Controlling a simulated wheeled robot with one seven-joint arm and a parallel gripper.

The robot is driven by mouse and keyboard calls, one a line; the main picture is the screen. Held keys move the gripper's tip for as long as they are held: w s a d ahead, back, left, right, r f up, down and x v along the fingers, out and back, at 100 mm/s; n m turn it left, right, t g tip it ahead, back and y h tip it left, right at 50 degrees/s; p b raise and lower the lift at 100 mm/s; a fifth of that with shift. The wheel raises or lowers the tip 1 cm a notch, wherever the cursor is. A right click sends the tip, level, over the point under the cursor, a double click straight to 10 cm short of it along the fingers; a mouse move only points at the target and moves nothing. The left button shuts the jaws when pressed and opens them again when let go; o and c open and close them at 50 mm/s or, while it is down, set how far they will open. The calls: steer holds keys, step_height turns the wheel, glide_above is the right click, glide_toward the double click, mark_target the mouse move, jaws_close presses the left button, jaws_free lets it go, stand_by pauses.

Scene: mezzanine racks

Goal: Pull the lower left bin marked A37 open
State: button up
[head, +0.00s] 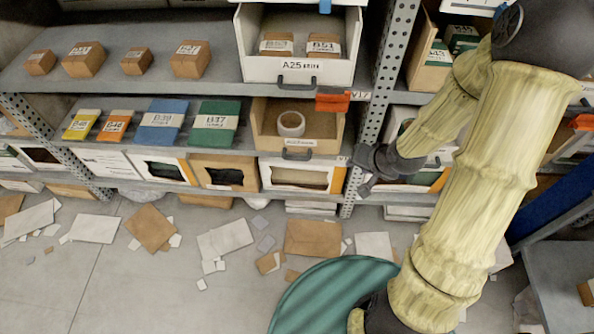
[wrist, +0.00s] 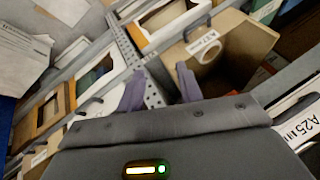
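The lower left bin (head: 335,140) is a tan open-topped bin below the white bin labelled A25. My gripper (head: 361,174) is right of this bin in the head view, in front of the perforated post. Its two fingers (wrist: 160,88) are apart with nothing between them, clear of the handle.
The white A25 bin (head: 297,68) holds two small boxes above. The perforated post (head: 388,60) stands right of the bins. Papers and envelopes (head: 150,227) litter the floor. A blue panel (head: 552,208) is at right.

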mark_target(297, 158)
steer(key=w+a+f+m+t+y+b, duration=0.2)
steer(key=f+m+t+y+b, duration=0.1)
steer(key=f+b, duration=0.6)
steer(key=w+a+f+m+t+y+b, duration=0.2)
steer(key=a+f+m+t+y+b, duration=0.1)
steer(key=f+b, duration=0.6)
steer(key=shift+w+m+y+b, duration=0.25)
steer(key=shift+m+y+b, duration=0.5)
steer(key=shift+y, duration=0.45)
steer(key=shift+a+f, duration=0.1)
steer(key=b+x, duration=0.6)
steer(key=x, duration=1)
steer(key=shift+w+a+f, duration=0.1)
steer(key=shift+w+f, duration=0.05)
steer(key=shift+w, duration=0.1)
steer(key=shift+w+a, duration=0.3)
